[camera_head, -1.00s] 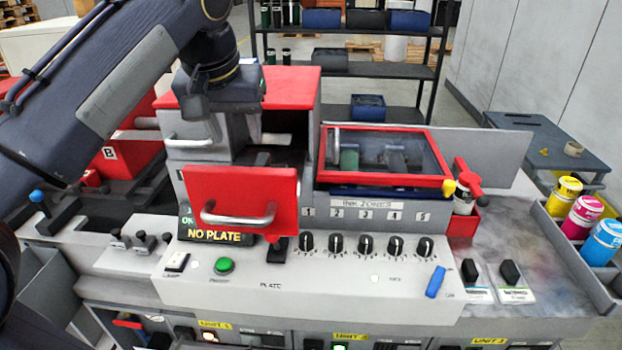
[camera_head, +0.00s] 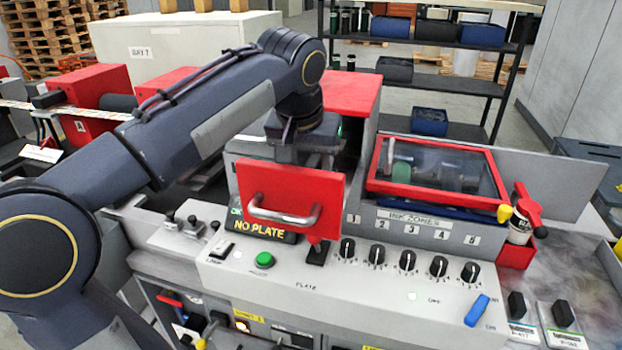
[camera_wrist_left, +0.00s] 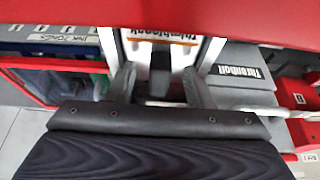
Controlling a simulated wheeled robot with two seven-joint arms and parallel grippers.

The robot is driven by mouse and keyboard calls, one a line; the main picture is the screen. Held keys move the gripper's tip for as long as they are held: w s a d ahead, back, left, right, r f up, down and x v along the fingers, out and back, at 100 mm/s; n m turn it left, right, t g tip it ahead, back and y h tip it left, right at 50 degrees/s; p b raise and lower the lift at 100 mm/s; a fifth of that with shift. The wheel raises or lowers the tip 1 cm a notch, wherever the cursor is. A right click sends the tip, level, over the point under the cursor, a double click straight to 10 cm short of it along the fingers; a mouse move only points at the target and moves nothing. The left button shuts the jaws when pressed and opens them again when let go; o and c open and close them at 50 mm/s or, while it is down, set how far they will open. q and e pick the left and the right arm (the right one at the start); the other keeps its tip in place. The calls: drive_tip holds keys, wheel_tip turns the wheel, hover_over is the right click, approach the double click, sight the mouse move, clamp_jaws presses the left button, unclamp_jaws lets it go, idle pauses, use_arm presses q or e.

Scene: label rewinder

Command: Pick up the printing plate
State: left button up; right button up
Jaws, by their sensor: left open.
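No printing plate can be made out in either view; the display (camera_head: 258,229) on the machine reads "NO PLATE". A red front panel (camera_head: 290,190) with a metal handle stands pulled out from the press housing. My left arm reaches in from the left, and its wrist is just behind the upper edge of this panel in the head view. The panel hides the fingers there. In the left wrist view my left gripper (camera_wrist_left: 160,72) is open, with its two grey fingers apart. A dark block shows between them, but I cannot tell what it is. My right gripper is out of view.
A red-framed glass cover (camera_head: 437,170) lies right of the panel, above the ink-zone knobs (camera_head: 408,261). A red ink holder (camera_head: 518,238) stands at the right. In the left wrist view red surfaces close in along the top. Shelves (camera_head: 430,85) stand behind.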

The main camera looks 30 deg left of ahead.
use_arm(q)
clamp_jaws()
drive_tip(key=shift+r, duration=0.1)
